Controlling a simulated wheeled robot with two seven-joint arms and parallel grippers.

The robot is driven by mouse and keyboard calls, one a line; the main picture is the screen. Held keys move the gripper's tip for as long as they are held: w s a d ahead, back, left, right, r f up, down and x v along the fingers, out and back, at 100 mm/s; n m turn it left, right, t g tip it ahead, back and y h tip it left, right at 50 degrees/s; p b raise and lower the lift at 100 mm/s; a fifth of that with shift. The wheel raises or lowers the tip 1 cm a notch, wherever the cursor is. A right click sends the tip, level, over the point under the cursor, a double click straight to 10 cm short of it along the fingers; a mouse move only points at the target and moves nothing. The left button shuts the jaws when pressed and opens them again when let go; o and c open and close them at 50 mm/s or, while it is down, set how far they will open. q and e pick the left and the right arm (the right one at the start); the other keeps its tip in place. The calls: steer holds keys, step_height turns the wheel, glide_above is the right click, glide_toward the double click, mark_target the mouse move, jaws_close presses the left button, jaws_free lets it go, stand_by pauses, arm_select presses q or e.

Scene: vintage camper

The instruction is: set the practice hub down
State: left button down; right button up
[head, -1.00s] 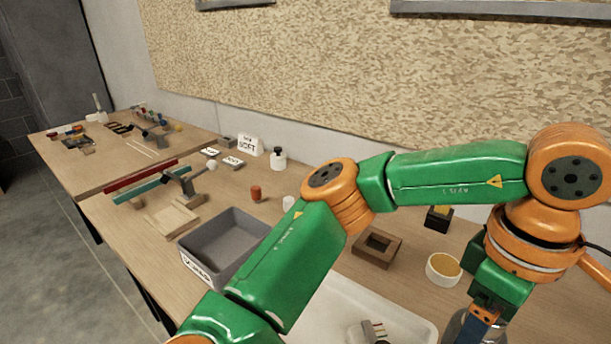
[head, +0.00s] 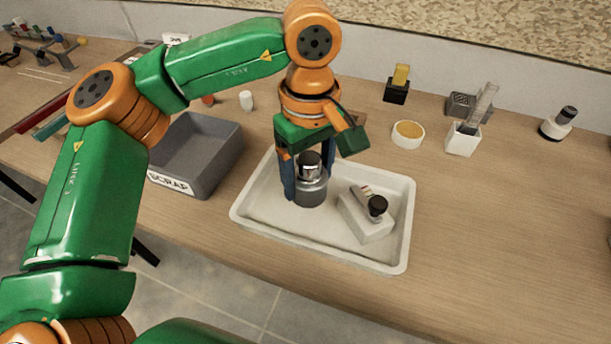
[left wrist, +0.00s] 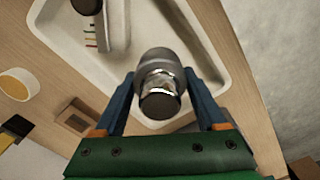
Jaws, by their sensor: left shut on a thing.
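The practice hub (head: 311,190) is a dark grey cylinder with a shiny metal neck and dark top. My left gripper (head: 305,192) points down and is shut on it, one blue finger on each side. The hub is upright over the left part of a white tray (head: 405,240); I cannot tell whether its base touches the tray floor. In the left wrist view the hub (left wrist: 160,70) sits between the fingertips, with the tray (left wrist: 215,40) behind it. My right gripper is not in view.
A pale block (head: 364,218) with a black-knobbed piece stands in the tray, right of the hub. A grey SCRAP bin (head: 190,190) is left of the tray. A round white dish (head: 407,134) and a white cup (head: 462,140) stand behind. The table right of the tray is clear.

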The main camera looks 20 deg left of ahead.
mark_target(305, 186)
arm_select(q)
steer(key=f, duration=0.2)
steer(key=w+f+p, duration=0.1)
steer(key=f, duration=0.1)
steer(key=w+a+f, duration=0.1)
steer(key=shift+a+f, duration=0.1)
steer(key=shift+f, duration=0.65)
jaws_free()
steer(key=shift+r, duration=0.45)
step_height(305, 186, up, 11)
steer(key=shift+r, duration=0.35)
